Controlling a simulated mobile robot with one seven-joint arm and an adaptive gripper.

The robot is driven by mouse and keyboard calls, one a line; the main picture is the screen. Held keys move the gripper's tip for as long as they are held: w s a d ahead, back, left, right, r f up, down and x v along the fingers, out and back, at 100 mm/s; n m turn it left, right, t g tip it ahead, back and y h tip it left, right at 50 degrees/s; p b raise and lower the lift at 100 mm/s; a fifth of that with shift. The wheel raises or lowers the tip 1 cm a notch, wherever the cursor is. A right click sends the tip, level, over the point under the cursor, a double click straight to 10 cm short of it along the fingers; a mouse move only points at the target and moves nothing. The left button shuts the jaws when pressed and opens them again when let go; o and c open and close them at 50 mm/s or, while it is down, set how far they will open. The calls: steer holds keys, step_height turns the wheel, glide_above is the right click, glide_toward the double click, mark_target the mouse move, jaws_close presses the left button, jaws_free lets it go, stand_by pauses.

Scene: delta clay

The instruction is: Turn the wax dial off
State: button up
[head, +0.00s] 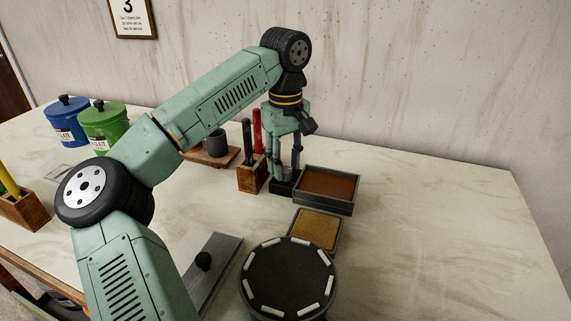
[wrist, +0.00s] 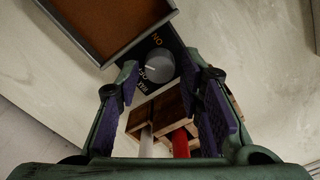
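A pale pointer mark shows on the knob, roughly toward the left. In the head view the knob (head: 287,173) sits on a small black box (head: 282,188), largely behind my fingers. My gripper (wrist: 161,82) points down over it, its purple-padded fingers apart on either side, with nothing held. I cannot tell whether a finger touches the knob.
A grey tray of brown wax (head: 327,184) stands right beside the dial box. A wooden holder (head: 251,176) with red and dark-handled tools stands close on the left. A sponge tray (head: 315,230) and a round turntable (head: 287,278) are in front. The table's right side is clear.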

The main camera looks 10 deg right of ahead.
steer(key=shift+f, duration=0.7)
steer(key=shift+c, duration=0.5)
jaws_close()
